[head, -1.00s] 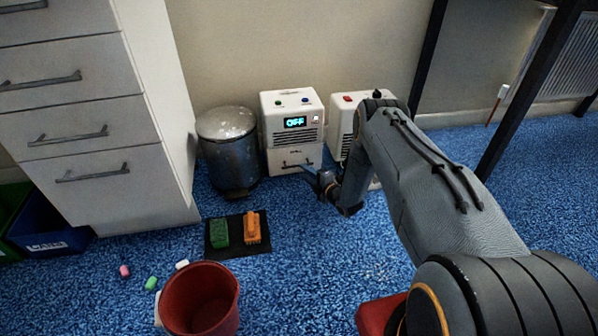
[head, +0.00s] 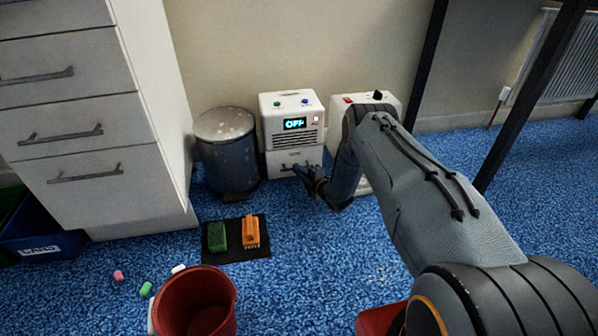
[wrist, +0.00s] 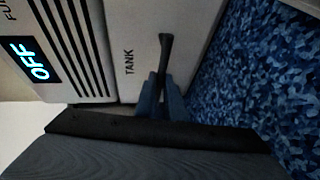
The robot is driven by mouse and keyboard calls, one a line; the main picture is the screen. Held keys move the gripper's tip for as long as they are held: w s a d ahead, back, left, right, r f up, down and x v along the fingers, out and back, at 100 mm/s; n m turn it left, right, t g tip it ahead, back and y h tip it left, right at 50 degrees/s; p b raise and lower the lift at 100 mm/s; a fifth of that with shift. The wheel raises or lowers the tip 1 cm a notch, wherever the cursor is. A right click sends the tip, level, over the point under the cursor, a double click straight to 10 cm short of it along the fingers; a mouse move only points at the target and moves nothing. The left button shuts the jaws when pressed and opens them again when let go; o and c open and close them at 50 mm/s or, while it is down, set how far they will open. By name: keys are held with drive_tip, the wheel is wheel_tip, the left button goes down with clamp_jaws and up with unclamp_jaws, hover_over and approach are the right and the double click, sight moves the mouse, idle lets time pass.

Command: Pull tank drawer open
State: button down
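The tank drawer (head: 275,164) is the white lower front of a small white machine whose display reads OFF. In the wrist view its front (wrist: 130,35) carries the word TANK. Its dark bar handle (wrist: 164,55) runs down the picture toward my fingers. My gripper (head: 302,170) is at the right part of the handle in the head view. In the wrist view the two blue fingers of my gripper (wrist: 161,92) lie on either side of the handle's near end. I cannot tell whether they touch it. The drawer looks closed.
A grey bin (head: 227,155) stands left of the machine. A second white machine (head: 391,101) stands right, partly behind my arm. A red bucket (head: 226,290) is nearer.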

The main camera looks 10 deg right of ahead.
drive_tip(key=s+p, duration=0.9)
drive_tip(key=s, duration=0.4)
drive_tip(key=shift+s+r, duration=0.1)
drive_tip(key=shift+s, duration=0.1)
drive_tip(key=shift+s+p, duration=0.35)
drive_tip(key=shift+s, duration=0.1)
drive_tip(key=c, duration=1.8)
unclamp_jaws()
drive_tip(key=shift+c, duration=0.2)
drive_tip(key=p+v, duration=0.3)
drive_tip(key=v, duration=0.4)
drive_tip(key=shift+s+d, duration=0.15)
drive_tip(key=shift+s, duration=0.2)
drive_tip(key=shift+w, duration=0.1)
